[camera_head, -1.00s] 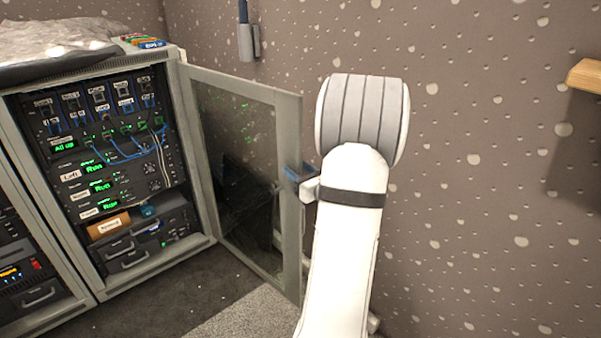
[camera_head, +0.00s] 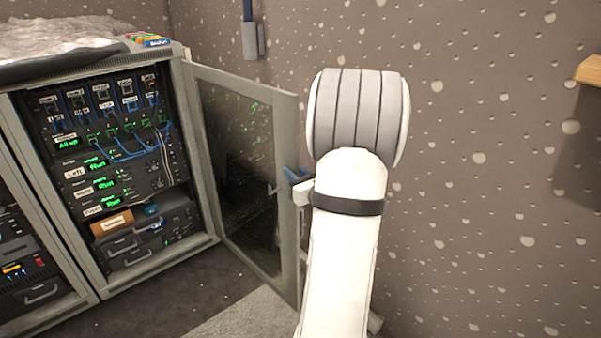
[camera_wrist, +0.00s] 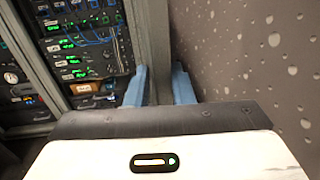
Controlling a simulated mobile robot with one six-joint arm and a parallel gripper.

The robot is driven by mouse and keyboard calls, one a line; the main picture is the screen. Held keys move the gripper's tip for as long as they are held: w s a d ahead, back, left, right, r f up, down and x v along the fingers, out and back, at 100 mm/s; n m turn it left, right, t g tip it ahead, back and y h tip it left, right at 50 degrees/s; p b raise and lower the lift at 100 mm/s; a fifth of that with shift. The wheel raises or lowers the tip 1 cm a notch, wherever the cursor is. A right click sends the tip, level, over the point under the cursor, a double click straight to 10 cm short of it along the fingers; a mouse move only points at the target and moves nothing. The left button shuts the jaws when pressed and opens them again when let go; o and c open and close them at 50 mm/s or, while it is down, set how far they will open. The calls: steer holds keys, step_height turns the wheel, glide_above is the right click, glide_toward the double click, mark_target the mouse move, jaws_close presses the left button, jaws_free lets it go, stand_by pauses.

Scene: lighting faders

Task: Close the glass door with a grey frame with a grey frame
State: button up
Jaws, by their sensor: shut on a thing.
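The glass door (camera_head: 289,150) with a grey frame stands open, swung out from the right side of the rack cabinet. Its dark glass (camera_head: 235,165) reflects green lights. My gripper (camera_head: 293,174) is at the door's free edge, mostly hidden behind my white arm in the head view. In the wrist view my gripper's blue fingers (camera_wrist: 160,86) stand on either side of the door's grey frame edge (camera_wrist: 155,45), shut on it. The finger contact itself is partly hidden by the gripper body.
The open cabinet (camera_head: 125,265) holds several units with green displays and blue cables. Crumpled plastic (camera_head: 60,38) lies on top. A speckled wall (camera_head: 480,150) is close on the right, with a wooden shelf edge (camera_head: 590,70). Dark floor lies in front of the cabinet.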

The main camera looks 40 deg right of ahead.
steer(key=shift+m+h, duration=0.5)
steer(key=shift+h, duration=0.2)
steer(key=shift+a+b, duration=0.75)
steer(key=shift+a, duration=1.7)
steer(key=o, duration=0.9)
steer(key=shift+c, duration=0.2)
steer(key=shift+s, duration=0.1)
steer(key=b+v, duration=0.7)
steer(key=v, duration=0.1)
steer(key=shift+b, duration=0.3)
steer(key=shift+r, duration=0.1)
